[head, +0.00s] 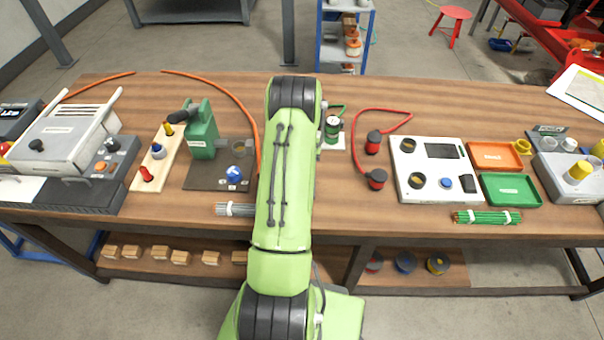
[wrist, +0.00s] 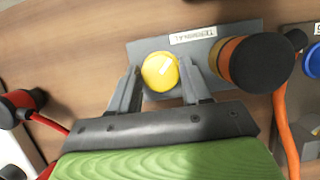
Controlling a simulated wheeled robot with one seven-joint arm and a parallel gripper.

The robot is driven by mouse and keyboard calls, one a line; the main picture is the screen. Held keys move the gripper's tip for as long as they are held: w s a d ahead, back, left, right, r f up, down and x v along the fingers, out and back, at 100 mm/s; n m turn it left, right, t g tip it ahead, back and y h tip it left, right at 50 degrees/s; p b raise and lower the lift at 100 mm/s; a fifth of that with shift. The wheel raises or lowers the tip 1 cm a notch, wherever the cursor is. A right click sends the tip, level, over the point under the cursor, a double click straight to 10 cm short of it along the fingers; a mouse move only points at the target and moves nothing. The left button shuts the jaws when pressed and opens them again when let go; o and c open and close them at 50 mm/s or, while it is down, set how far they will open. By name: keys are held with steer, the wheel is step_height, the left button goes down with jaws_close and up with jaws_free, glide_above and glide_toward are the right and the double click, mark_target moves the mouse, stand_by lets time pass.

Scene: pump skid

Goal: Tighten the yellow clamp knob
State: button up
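The yellow knob (wrist: 160,72) shows in the wrist view, upper centre, seen end-on as a round cap with a small pale mark. It is on a grey plate (wrist: 146,48) labelled "TERMINAL". My gripper (wrist: 160,74) has one finger on each side of the knob. The fingers are apart, with a narrow gap at the left finger; contact on the right is hard to judge. A large black-and-orange cylinder (wrist: 257,62) stands on the plate close to the right finger. In the head view my arm hides the gripper and this knob.
In the wrist view, an orange cable (wrist: 290,135) and a blue knob (wrist: 312,60) are at right, a red-and-black plug (wrist: 20,105) at left. In the head view, a green vise-like block (head: 201,135) and a white panel (head: 437,170) flank my arm on the wooden bench (head: 345,215).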

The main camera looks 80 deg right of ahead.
steer(key=o, duration=0.3)
steer(key=shift+o, duration=0.2)
steer(key=shift+r, duration=0.1)
steer(key=p+v, duration=0.3)
steer(key=v, duration=1.2)
steer(key=shift+r, duration=0.25)
steer(key=shift+d, duration=0.15)
